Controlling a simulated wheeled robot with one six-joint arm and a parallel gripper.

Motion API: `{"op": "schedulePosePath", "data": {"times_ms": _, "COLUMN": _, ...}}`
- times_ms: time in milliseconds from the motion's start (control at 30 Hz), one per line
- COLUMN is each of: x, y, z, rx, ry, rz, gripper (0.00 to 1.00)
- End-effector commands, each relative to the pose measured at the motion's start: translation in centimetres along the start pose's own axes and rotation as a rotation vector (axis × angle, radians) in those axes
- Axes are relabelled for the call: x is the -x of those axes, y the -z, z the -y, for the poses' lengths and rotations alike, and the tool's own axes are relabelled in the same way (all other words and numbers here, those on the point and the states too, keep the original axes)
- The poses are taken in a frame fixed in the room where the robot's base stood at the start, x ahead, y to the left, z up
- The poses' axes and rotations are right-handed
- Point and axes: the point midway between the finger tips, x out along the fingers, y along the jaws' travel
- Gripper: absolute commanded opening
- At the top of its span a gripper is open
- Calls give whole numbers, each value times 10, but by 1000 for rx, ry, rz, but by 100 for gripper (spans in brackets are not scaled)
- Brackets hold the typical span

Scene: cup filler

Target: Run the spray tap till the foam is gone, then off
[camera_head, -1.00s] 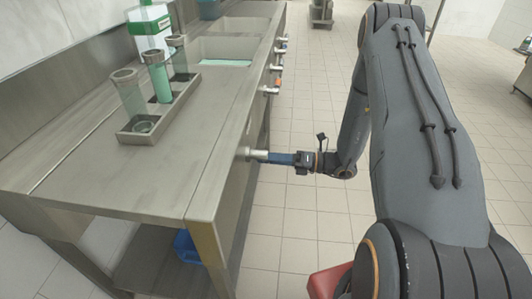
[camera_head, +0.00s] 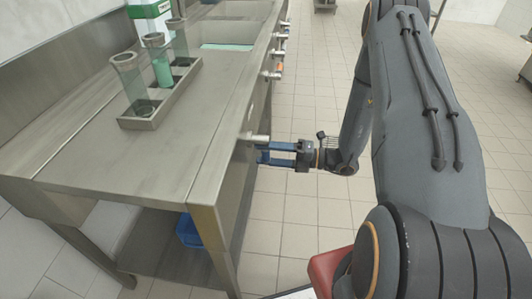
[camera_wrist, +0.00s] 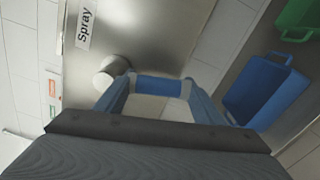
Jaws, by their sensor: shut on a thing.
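My gripper (camera_head: 268,154), with blue fingers, is at the front of the steel counter, rolled so that both fingers show. In the wrist view it is shut on the spray tap's handle, with a blue piece spanning the fingertips (camera_wrist: 160,86); where handle and fingertips meet is unclear. The tap's silver stub (camera_head: 257,138) sits beside the fingers and shows in the wrist view (camera_wrist: 108,72), below the "Spray" label (camera_wrist: 86,24). Pale green shows in the sink (camera_head: 240,28); whether it is foam or water running there is unclear.
A rack (camera_head: 143,123) with several clear tubes, one holding green, stands on the counter. Further tap handles (camera_head: 278,67) line the front edge. A blue bin (camera_head: 188,232) is on the shelf below. Open tiled floor lies to the right.

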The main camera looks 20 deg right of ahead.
Motion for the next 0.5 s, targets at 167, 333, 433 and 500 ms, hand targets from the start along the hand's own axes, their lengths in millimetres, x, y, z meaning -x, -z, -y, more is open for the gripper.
{"op": "schedulePosePath", "data": {"times_ms": 167, "x": 0, "y": 0, "z": 0, "rx": 0, "ry": 2, "rz": 1, "gripper": 22}}
{"op": "schedulePosePath", "data": {"times_ms": 333, "x": 0, "y": 0, "z": 0, "rx": 0, "ry": 2, "rz": 1, "gripper": 74}}
{"op": "schedulePosePath", "data": {"times_ms": 433, "x": 0, "y": 0, "z": 0, "rx": 1, "ry": 1, "rz": 1, "gripper": 81}}
{"op": "schedulePosePath", "data": {"times_ms": 500, "x": 0, "y": 0, "z": 0, "rx": 1, "ry": 1, "rz": 1, "gripper": 81}}
